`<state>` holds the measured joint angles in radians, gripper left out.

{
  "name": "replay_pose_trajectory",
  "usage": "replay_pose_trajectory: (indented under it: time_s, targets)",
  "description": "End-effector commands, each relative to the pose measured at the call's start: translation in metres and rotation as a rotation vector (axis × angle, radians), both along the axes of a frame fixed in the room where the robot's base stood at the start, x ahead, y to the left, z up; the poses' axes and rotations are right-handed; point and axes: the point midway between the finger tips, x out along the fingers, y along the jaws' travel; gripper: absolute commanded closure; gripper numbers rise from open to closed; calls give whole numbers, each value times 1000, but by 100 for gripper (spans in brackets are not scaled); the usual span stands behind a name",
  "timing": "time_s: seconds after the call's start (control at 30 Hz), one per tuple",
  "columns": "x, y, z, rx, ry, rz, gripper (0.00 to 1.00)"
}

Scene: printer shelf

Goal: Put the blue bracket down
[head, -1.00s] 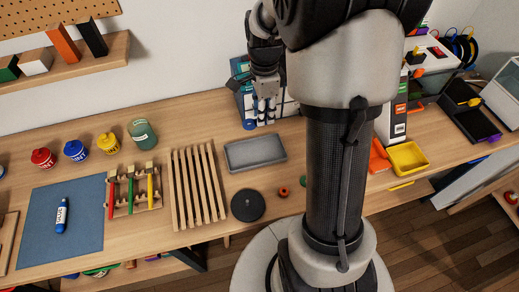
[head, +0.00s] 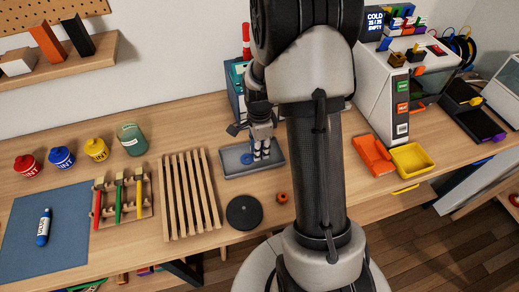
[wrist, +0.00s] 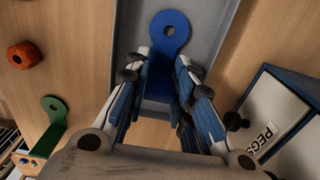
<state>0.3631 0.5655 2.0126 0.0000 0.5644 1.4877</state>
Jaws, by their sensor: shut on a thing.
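The blue bracket (wrist: 170,35), a flat plate with a round holed end, is between my gripper's fingers (wrist: 167,68) in the wrist view. My gripper is shut on it. In the head view my gripper (head: 262,155) points down over the right part of the grey tray (head: 235,172), and the bracket's blue end (head: 247,158) shows just left of the fingers. The grey tray (wrist: 205,25) lies behind the bracket in the wrist view. I cannot tell whether the bracket touches the tray floor.
A PEGS box (wrist: 275,115) stands close beside the gripper. An orange ring (head: 282,197) and a black disc (head: 244,212) lie in front of the tray. A green bracket (wrist: 55,120) shows in the wrist view. A slatted wooden rack (head: 188,195) is left of the tray.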

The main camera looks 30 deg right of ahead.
Motion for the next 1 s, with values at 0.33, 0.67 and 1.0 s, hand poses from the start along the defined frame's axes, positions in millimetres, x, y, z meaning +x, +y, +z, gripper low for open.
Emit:
replay_pose_trajectory:
  time_s: [0.33,0.67,1.0]
  targets:
    - [0,0,-2,0,-1,0,75]
    - [0,0,-1,0,-1,0,57]
    - [1,0,6,-1,-2,0,57]
